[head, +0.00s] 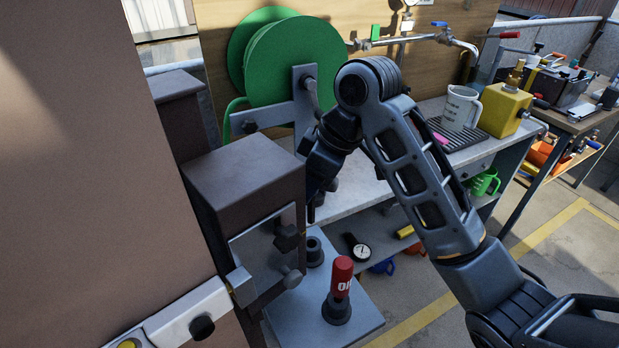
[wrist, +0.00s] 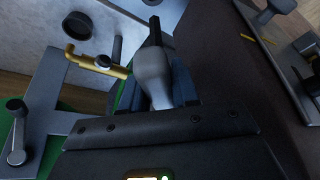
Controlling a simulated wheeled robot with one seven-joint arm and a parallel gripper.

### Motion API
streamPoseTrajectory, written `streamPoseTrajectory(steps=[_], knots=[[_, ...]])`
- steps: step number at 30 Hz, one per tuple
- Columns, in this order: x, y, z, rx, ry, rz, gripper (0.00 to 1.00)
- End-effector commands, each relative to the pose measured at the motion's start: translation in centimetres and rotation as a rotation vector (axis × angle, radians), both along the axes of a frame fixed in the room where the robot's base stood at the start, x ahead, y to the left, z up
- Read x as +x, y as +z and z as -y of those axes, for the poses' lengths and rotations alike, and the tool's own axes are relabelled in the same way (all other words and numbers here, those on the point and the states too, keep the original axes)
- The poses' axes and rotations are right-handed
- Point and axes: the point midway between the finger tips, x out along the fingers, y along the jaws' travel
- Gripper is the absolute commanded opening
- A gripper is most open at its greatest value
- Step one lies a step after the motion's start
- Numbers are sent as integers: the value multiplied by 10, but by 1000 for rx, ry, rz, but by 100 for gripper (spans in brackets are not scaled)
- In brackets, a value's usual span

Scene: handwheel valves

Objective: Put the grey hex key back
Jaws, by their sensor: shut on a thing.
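My gripper (wrist: 165,85) is shut on a grey bulb-shaped handle (wrist: 152,68) with a dark straight shaft, which looks like the grey hex key. The shaft points away from the jaws. In the head view my gripper (head: 318,185) is above the grey shelf (head: 285,325), partly hidden by my arm, with a dark shaft tip below it. An empty black round socket (head: 315,252) stands on this shelf under the gripper, apart from the tip. A red-handled tool (head: 342,276) stands upright in the other black socket (head: 337,310).
A brown post with a box (head: 245,175) is close left of my gripper. A green hose reel (head: 295,60) stands behind. The bench (head: 365,185) holds a white jug (head: 460,107) and a yellow block (head: 505,110). A round gauge (head: 360,250) lies lower.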

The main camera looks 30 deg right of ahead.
Motion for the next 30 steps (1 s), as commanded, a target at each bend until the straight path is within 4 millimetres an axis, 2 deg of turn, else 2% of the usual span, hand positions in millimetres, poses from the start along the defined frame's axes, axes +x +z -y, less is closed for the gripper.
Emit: streamPoseTrajectory(steps=[8,24,30], knots=[[-1,3,0,0,0,-1,0],[-1,-48,0,-1,0,-1,0],[-1,-55,1,-2,1,0,0]])
